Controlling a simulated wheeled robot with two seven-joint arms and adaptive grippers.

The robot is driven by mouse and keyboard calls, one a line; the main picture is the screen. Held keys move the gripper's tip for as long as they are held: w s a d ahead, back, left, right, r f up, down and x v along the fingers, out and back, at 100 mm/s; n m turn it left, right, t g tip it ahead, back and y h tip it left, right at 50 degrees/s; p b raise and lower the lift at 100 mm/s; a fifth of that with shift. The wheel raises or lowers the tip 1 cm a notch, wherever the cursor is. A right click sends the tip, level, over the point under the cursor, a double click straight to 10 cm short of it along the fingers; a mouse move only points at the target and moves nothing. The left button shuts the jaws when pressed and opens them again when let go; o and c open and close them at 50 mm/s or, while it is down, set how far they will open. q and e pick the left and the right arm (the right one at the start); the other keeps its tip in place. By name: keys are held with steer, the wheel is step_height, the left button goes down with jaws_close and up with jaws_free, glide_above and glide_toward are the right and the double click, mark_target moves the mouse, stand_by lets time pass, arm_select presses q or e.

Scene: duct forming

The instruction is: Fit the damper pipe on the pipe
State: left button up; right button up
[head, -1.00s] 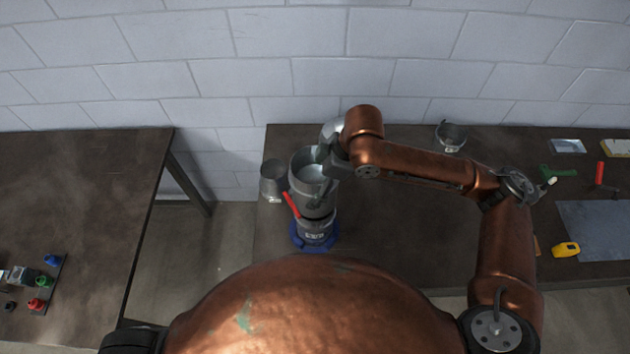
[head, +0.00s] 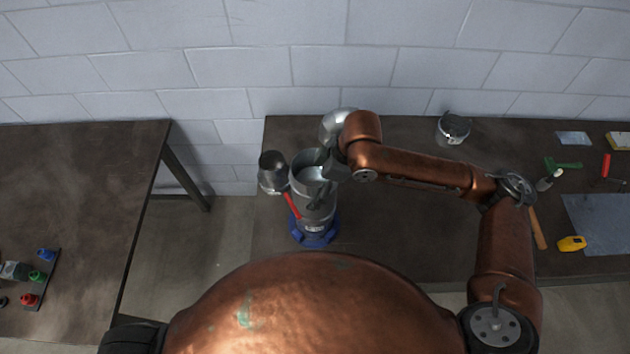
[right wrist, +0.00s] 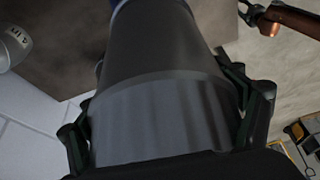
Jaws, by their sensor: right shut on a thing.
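The damper pipe (head: 313,201) is a grey metal cylinder, open at the top, with a red lever handle (head: 293,206) on its left front side. My right gripper (head: 328,172) is shut on its upper part. In the right wrist view the damper pipe (right wrist: 160,110) fills the space between the fingers. The lower pipe (head: 315,227) shows only as a short band above a blue round base (head: 314,236) on the table. The damper pipe is upright over it; whether they are seated together cannot be told. My left gripper is out of view.
A smaller metal cylinder (head: 272,174) stands close left of the damper pipe. A metal can (head: 453,128) is at the back of the brown table (head: 410,235). Tools, a yellow tape measure (head: 571,243) and a metal sheet (head: 595,222) lie at right.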

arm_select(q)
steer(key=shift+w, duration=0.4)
arm_select(e)
steer(key=o, duration=1.3)
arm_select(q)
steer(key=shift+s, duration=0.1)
arm_select(e)
steer(key=shift+d+r, duration=0.15)
steer(key=shift+r, duration=0.15)
steer(key=v, duration=1.1)
steer(key=shift+r, duration=0.2)
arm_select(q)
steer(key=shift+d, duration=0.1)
arm_select(e)
steer(key=shift+s, duration=0.1)
